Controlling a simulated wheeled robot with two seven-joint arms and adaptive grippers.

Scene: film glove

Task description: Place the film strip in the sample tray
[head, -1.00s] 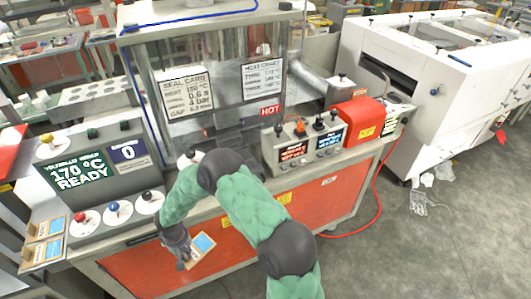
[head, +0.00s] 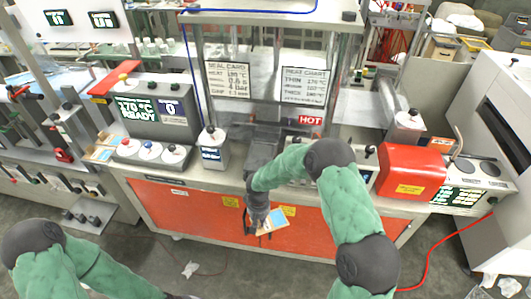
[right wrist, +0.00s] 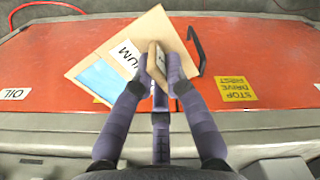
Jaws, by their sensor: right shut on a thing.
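My right gripper (head: 258,222) is shut on a tan card (head: 272,222) with a light blue patch, held in front of the bench's orange front panel. In the right wrist view the gripper (right wrist: 158,82) grips a small brown block on the card (right wrist: 115,52). The card's white label, partly hidden, ends in "IUM", and the blue patch (right wrist: 102,80) is at its lower left. I cannot tell whether this patch is the film strip. No tray can be identified for sure. My left forearm shows at the lower left; its gripper is out of view.
The bench carries a button panel (head: 150,125), a sealing press with a "HOT" sign (head: 310,120), and a red box (head: 410,171). A tan item (head: 103,150) lies at the bench's left end. A black handle (right wrist: 195,50) stands beside the card. Floor in front is mostly clear.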

